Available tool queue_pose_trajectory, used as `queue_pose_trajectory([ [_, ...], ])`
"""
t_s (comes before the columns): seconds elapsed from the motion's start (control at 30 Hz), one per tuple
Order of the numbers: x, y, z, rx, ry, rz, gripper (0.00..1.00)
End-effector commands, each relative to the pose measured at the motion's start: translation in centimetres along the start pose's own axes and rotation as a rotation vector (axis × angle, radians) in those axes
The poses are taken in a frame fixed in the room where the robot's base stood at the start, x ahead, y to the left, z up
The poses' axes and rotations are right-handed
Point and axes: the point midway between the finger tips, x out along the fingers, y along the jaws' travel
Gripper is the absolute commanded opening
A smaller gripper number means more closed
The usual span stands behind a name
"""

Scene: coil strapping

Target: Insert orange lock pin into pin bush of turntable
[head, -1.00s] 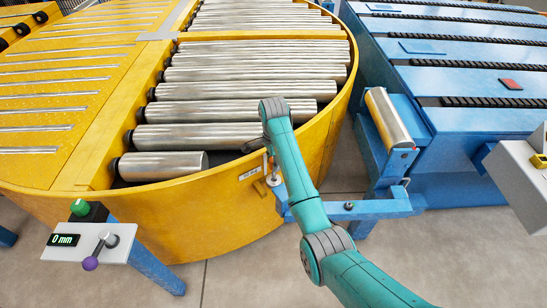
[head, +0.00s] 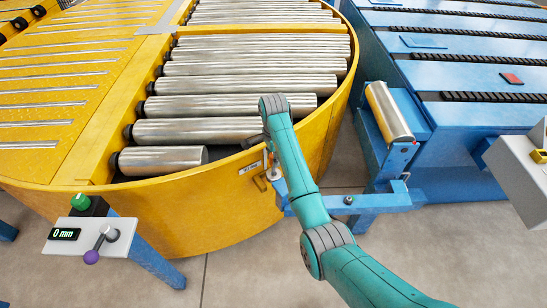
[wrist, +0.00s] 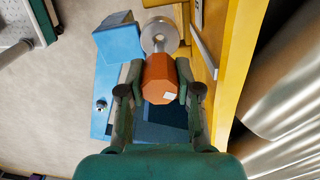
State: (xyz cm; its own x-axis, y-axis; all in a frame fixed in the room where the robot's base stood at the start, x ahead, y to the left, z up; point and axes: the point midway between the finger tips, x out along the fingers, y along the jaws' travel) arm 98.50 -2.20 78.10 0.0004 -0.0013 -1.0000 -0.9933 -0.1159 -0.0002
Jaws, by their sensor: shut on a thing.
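My gripper (wrist: 157,88) is shut on the orange lock pin (wrist: 158,75), with one finger on each side of its faceted head. In the head view my arm hides most of the pin.
A blue bracket (head: 375,200) reaches to the turntable's rim below my gripper; a blue block (wrist: 118,40) sits beside the ring. A control panel (head: 92,238) reading 0 mm stands at front left. A blue conveyor (head: 470,165) stands at right. Bare floor lies in front.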

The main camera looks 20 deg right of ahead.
Motion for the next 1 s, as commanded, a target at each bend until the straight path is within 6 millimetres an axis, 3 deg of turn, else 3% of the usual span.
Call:
queue_pose_trajectory([
  [1.0,2.0,0.0,0.0,0.0,0.0,0.001,0.0],
])
